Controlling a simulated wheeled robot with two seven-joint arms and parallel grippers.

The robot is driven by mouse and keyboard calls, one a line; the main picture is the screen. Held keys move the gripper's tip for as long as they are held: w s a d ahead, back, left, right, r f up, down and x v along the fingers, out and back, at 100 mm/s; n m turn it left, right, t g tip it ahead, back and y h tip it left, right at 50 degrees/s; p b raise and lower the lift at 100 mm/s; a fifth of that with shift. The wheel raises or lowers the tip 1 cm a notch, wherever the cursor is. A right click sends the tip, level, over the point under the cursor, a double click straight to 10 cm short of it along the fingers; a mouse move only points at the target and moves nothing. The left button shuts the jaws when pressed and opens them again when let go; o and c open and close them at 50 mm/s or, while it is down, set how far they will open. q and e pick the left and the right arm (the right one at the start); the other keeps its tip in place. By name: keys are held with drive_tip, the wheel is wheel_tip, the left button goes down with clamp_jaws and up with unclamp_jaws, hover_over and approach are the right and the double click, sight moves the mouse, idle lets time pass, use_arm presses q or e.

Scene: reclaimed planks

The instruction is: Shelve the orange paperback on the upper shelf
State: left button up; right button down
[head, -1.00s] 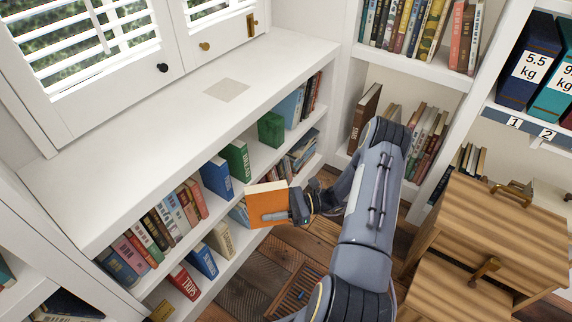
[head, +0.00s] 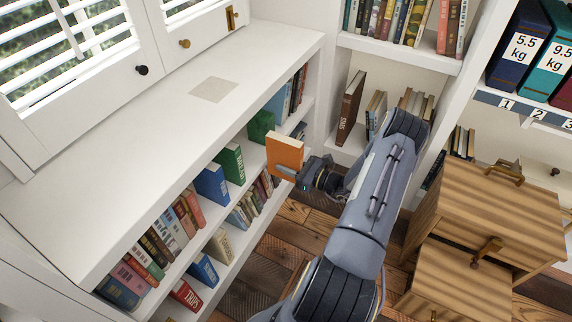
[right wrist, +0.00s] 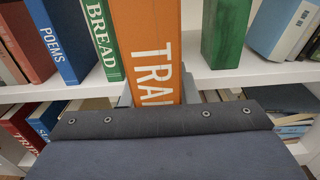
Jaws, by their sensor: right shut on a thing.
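The orange paperback (head: 285,154) is upright in my right gripper (head: 289,174), which is shut on its lower part. In the right wrist view the orange paperback (right wrist: 147,50) shows its spine with white letters, "TRA" and more hidden by the gripper (right wrist: 155,98). It is in front of the upper shelf (head: 249,163) of the low white bookcase, at a gap between the green BREAD book (head: 229,163) and another green book (head: 261,126). I cannot tell whether it touches the shelf. My left gripper is out of view.
The blue POEMS book (head: 212,185) leans left of BREAD. Several books fill the lower shelf, including a blue one (head: 203,270). A wooden drawer cabinet (head: 495,215) stands at the right. The bookcase top (head: 150,150) is clear except for a flat beige square (head: 214,89).

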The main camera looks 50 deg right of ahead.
drive_tip(key=shift+b+x, duration=1.8)
drive_tip(key=shift+x, duration=6.35)
drive_tip(key=shift+f, duration=0.25)
drive_tip(key=c, duration=1)
unclamp_jaws()
drive_tip(key=shift+c, duration=0.2)
drive_tip(key=shift+s, duration=0.1)
drive_tip(key=p+v, duration=0.1)
drive_tip(key=v, duration=0.6)
drive_tip(key=shift+s+p, duration=0.3)
drive_tip(key=shift+p, duration=0.1)
